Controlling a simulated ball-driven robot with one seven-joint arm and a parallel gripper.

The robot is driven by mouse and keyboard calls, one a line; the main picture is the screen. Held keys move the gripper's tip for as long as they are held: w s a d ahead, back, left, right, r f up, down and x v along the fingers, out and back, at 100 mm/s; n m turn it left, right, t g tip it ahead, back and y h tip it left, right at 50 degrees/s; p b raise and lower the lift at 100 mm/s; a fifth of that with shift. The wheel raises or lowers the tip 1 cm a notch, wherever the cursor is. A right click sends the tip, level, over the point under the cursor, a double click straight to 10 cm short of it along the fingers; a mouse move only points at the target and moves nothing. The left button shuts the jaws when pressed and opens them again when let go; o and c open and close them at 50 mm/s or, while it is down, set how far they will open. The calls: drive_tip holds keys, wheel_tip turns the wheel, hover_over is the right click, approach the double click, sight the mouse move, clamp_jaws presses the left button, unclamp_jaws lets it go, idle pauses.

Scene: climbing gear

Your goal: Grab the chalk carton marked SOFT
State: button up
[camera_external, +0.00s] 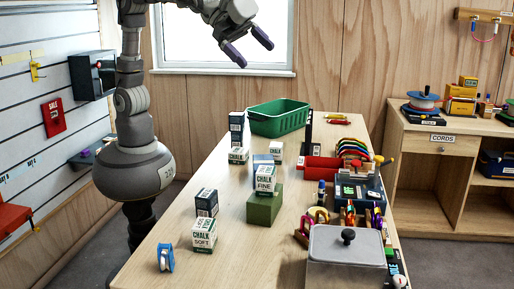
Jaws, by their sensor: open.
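The chalk carton marked SOFT (204,236) is a white box with dark green print. It stands upright on the table near its front left part. A dark carton (206,203) stands just behind it. Another carton, marked FINE (265,180), sits on a green block (264,206) to the right and farther back. Two smaller white chalk cartons stand farther back, one on the left (238,156) and one on the right (276,150). My gripper (253,48) is open and empty, high above the far end of the table in front of the window.
A blue-and-white item (166,258) stands left of the SOFT carton. A green bin (278,119) and a tall dark box (237,128) stand at the far end. A grey lidded box (347,250) and climbing gear crowd the right side. Bare tabletop lies between SOFT and the lidded box.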

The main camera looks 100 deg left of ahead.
drive_tip(key=s+a+r+n+t+y+b, duration=0.1)
drive_tip(key=s+a+r+n+t+b, duration=0.1)
drive_tip(key=a+r, duration=0.8)
drive_tip(key=shift+a+n+t, duration=0.5)
drive_tip(key=shift+a+n, duration=0.45)
drive_tip(key=shift+n, duration=0.15)
drive_tip(key=s+a+r+n+t, duration=0.1)
drive_tip(key=s+a+r, duration=0.1)
drive_tip(key=a+r, duration=0.1)
drive_tip(key=s+a+r+n+t+y+b, duration=0.1)
drive_tip(key=s+a+r+n, duration=0.1)
drive_tip(key=s+a+r, duration=0.1)
drive_tip(key=s+a+r+n+t+b, duration=0.1)
drive_tip(key=s+a+r, duration=0.2)
drive_tip(key=a+r, duration=0.1)
drive_tip(key=shift+s+a+r+y, duration=0.1)
drive_tip(key=shift+a+y, duration=0.05)
drive_tip(key=shift+y, duration=0.25)
drive_tip(key=c, duration=0.4)
drive_tip(key=shift+o, duration=0.2)
